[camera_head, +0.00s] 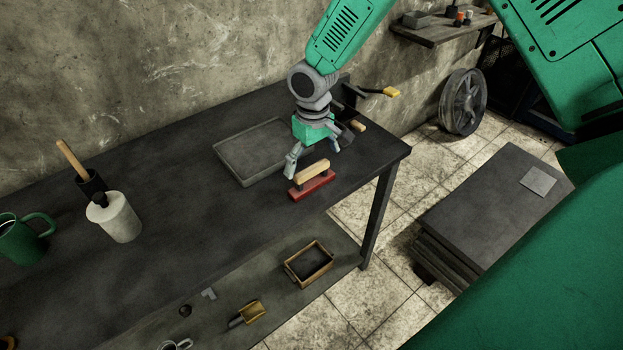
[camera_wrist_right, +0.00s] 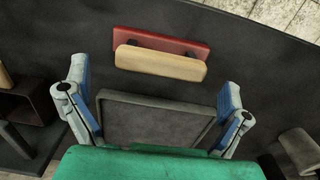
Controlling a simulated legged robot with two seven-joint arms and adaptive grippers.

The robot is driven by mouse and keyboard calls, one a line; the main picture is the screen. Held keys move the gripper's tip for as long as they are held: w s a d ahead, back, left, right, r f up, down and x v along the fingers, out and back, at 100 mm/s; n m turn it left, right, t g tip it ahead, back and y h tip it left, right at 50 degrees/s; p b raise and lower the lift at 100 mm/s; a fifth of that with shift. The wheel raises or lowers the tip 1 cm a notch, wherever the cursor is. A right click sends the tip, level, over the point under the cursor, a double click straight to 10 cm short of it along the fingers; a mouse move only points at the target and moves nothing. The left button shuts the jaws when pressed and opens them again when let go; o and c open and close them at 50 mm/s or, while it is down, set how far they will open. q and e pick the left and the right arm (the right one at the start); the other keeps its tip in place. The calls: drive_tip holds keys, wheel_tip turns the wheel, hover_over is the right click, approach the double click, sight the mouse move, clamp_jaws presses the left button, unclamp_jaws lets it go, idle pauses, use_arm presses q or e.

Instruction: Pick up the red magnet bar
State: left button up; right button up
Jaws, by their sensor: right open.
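The red magnet bar (camera_head: 314,187) lies on the dark workbench near its front edge, with a pale wooden handle (camera_head: 312,171) raised above it on short posts. In the right wrist view the red bar (camera_wrist_right: 142,40) is at the top centre, beyond the fingertips, with the handle (camera_wrist_right: 160,64) nearer. My right gripper (camera_head: 313,158) is open and empty above the bench, just behind the handle. In the wrist view its blue-padded fingers stand wide apart, with the handle ahead of the gap. It does not appear to touch the bar. My left gripper is not in view.
A vise-like tool with a yellow-tipped handle (camera_head: 391,92) stands at the back right. A white bottle (camera_head: 119,217) and green mug (camera_head: 20,240) stand left. A lower shelf holds a wooden box frame (camera_head: 290,272).

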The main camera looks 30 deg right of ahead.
sight(312, 168)
wheel_tip(312, 168, down, 4)
drive_tip(key=shift+w+r, duration=0.1)
drive_tip(key=shift+r, duration=0.15)
drive_tip(key=shift+c, duration=0.5)
drive_tip(key=shift+a, duration=0.1)
drive_tip(key=c, duration=1.3)
wheel_tip(312, 168, up, 10)
drive_tip(key=shift+r, duration=0.1)
